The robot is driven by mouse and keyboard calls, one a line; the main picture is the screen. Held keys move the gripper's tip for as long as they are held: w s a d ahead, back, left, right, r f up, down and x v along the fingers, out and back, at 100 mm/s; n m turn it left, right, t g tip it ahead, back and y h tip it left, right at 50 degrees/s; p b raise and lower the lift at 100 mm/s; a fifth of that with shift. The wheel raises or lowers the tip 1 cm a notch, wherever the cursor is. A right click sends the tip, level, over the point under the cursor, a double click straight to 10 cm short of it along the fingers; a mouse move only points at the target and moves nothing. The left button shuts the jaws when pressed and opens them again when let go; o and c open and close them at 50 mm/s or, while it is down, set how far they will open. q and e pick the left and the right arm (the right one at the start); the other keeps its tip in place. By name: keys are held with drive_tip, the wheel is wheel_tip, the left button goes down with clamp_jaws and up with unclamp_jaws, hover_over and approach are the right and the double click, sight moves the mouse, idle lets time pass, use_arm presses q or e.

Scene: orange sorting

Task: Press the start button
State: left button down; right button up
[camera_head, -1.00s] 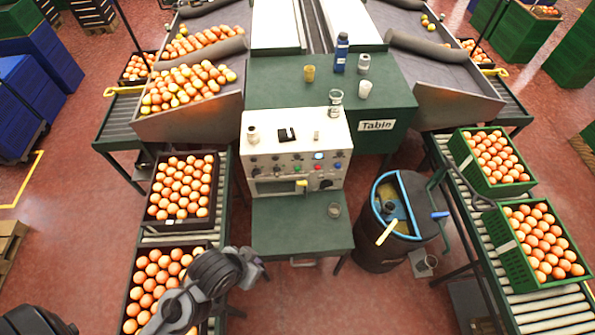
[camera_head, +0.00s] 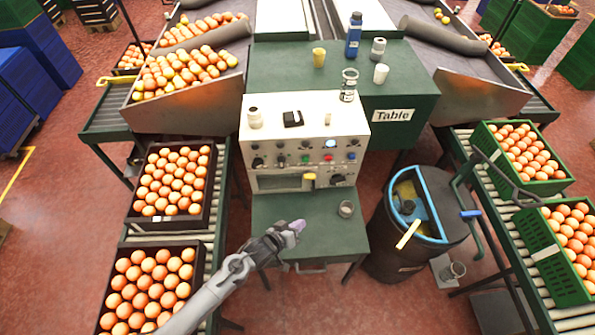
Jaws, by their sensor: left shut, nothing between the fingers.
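The white control box (camera_head: 277,172) stands on the green table in the middle of the head view. Its front panel has a row of black knobs and several small coloured buttons, among them a green button (camera_head: 305,159), a red button (camera_head: 327,157) and a lit blue-white one (camera_head: 330,144). I cannot read which one is marked start. My left gripper (camera_head: 297,227) is shut and empty, over the low green shelf in front of the box, apart from the panel and below the buttons. My right gripper does not show.
Orange crates (camera_head: 150,290) on a roller conveyor lie left. A dark barrel (camera_head: 390,262) with a blue rim stands right.

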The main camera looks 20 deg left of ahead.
sight(305, 159)
use_arm(q)
drive_tip(key=w+a+f+b, duration=0.3)
drive_tip(key=w+f+b, duration=0.15)
drive_tip(key=w, duration=0.35)
drive_tip(key=w+r+t+b, duration=0.2)
drive_tip(key=w+r+b, duration=0.2)
drive_tip(key=w+r, duration=0.1)
drive_tip(key=shift+w+m, duration=0.2)
drive_tip(key=shift+m, duration=0.1)
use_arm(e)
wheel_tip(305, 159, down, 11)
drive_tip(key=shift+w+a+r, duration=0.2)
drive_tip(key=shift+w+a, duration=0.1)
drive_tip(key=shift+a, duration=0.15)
use_arm(q)
drive_tip(key=shift+w+a, duration=0.1)
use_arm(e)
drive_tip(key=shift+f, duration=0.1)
use_arm(q)
drive_tip(key=w+a+b, duration=0.4)
drive_tip(key=w+b, duration=0.3)
drive_tip(key=shift+w+b, duration=0.3)
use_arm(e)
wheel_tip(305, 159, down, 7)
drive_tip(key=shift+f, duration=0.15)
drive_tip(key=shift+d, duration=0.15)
